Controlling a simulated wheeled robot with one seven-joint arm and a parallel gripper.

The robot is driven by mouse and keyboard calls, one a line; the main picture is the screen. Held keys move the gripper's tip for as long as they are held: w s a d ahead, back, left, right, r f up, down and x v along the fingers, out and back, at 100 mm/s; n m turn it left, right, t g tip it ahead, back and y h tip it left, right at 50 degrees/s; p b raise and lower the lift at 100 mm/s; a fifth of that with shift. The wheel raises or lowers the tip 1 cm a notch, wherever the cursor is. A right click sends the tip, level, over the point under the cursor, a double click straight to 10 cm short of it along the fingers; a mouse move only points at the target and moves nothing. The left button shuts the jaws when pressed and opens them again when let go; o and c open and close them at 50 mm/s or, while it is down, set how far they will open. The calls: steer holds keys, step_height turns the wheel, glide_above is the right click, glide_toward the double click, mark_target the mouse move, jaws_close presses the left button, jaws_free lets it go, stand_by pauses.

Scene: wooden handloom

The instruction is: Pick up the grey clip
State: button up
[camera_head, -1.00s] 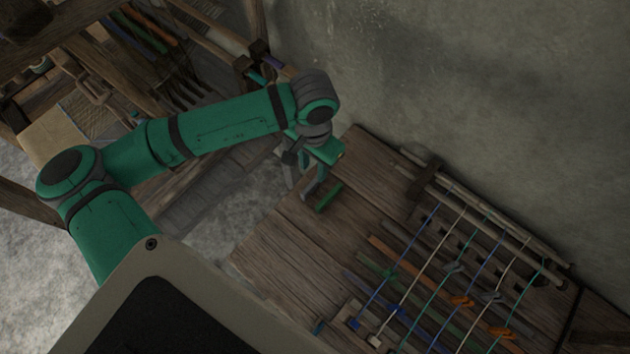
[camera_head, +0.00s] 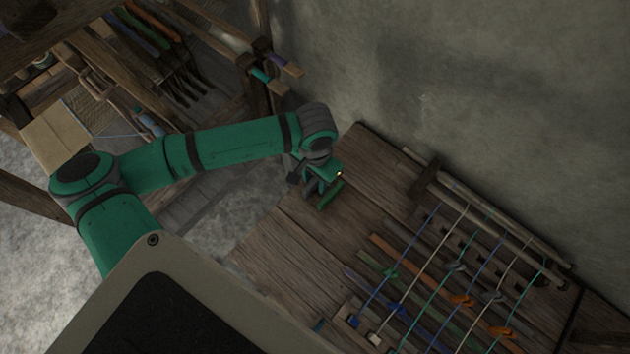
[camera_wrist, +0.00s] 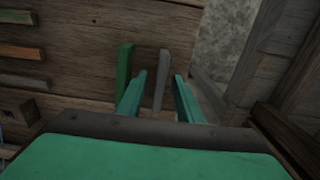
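The grey clip (camera_wrist: 161,82) is a narrow grey bar at the table's edge in the wrist view. My gripper (camera_wrist: 159,76) is open, with one teal finger on each side of the grey clip. The clip shows between the fingers, with visible gaps on both sides; I cannot tell how deep the fingers reach. A similar green bar (camera_wrist: 124,73) stands just outside the left finger. In the head view my gripper (camera_head: 312,190) is low over the table's far left edge, beside the green bar (camera_head: 329,196), and the grey clip is not clearly visible there.
The wooden table (camera_head: 285,245) carries several coloured bars and a rack of strings (camera_head: 455,255) to the right. A wall (camera_head: 480,90) rises behind, and a wooden loom frame (camera_head: 262,60) stands to the left.

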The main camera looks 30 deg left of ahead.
jaws_close()
steer(key=shift+r, duration=0.15)
